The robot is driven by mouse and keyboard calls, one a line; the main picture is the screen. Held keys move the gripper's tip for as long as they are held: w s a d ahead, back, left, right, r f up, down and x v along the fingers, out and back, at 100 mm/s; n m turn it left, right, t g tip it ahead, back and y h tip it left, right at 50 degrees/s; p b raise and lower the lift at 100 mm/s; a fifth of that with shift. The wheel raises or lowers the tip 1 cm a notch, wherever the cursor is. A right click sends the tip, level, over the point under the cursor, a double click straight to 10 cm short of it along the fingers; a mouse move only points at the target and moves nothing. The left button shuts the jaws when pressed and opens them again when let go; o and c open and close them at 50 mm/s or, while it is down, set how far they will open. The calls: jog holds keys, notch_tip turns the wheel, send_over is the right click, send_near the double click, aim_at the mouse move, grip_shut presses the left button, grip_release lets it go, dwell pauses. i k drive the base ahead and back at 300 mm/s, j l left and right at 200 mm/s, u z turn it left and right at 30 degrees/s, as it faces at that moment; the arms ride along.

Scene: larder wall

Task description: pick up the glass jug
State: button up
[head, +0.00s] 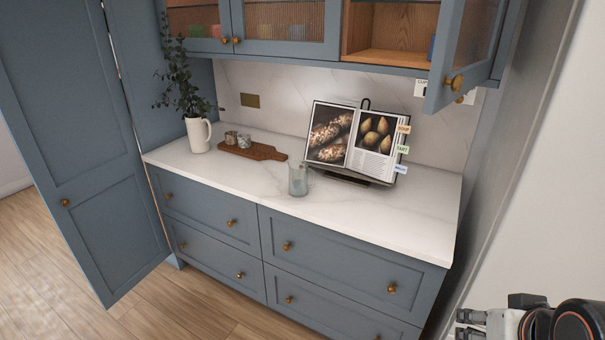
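The glass jug (298,180) is a small, clear, greyish vessel. It stands upright on the white marble counter, near the front edge and just left of the cookbook stand. My gripper (466,325) shows only in part at the bottom right corner, pale and grey with dark parts behind it. It is far from the jug, in front of the counter and to the right. The frame's edge cuts it off, and whether its fingers are open is unclear.
An open cookbook (350,139) on a dark stand is right behind the jug. A wooden board (264,151) with small jars and a white pitcher (198,135) of greenery stand left. An upper cabinet door (462,60) hangs open at right. The right counter (425,215) is clear.

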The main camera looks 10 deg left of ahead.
aim_at(297, 171)
jog(key=i+j, duration=0.4)
jog(key=i+j+u, duration=0.1)
jog(key=i+j, duration=0.35)
jog(key=i, duration=0.2)
jog(key=i+j, duration=0.35)
jog(key=i, duration=0.15)
jog(key=j+u, duration=0.05)
